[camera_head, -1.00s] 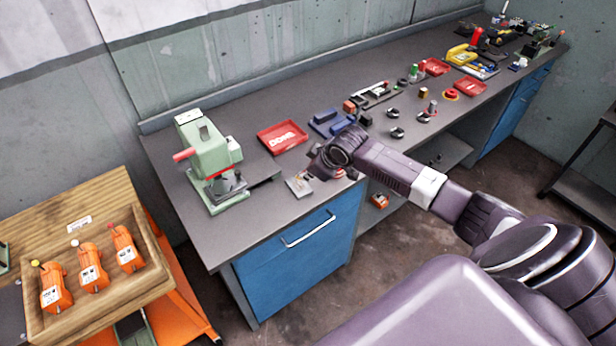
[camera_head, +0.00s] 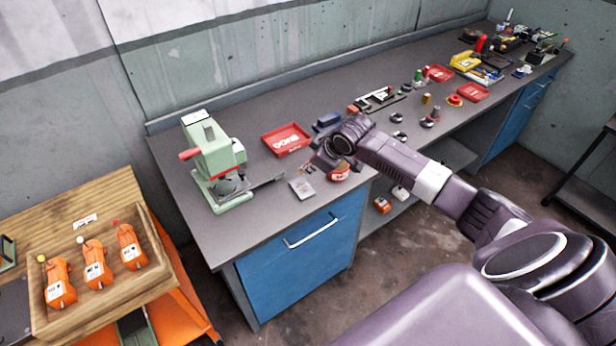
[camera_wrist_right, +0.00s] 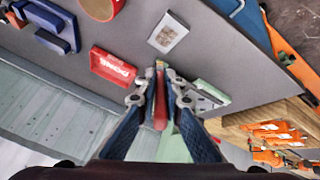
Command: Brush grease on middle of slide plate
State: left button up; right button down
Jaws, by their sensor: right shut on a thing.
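A small light-grey square plate, which looks like the slide plate (camera_head: 302,188), lies flat near the bench's front edge. It also shows at the top of the right wrist view (camera_wrist_right: 168,33), with darker marks in its middle. My right gripper (camera_head: 322,162) is above the bench, just behind and right of the plate. In the right wrist view my right gripper (camera_wrist_right: 160,82) is shut on a red-handled brush (camera_wrist_right: 160,102). Its tan tip shows just beyond the fingers, apart from the plate in the picture. My left gripper is in neither view.
A round red container (camera_head: 340,173) stands close beside my right gripper. A red tray (camera_head: 287,139) lies behind the plate. A green press (camera_head: 213,160) stands at left. Blue blocks and several small parts lie farther along the bench (camera_head: 230,237).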

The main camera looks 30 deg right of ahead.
jog(key=w+d+r, duration=0.3)
jog(key=d+r, duration=0.1)
notch_tip(320, 180, down, 5)
jog(key=shift+f+b, duration=0.1)
jog(key=shift+b, duration=0.95)
jog(key=shift+s, duration=0.1)
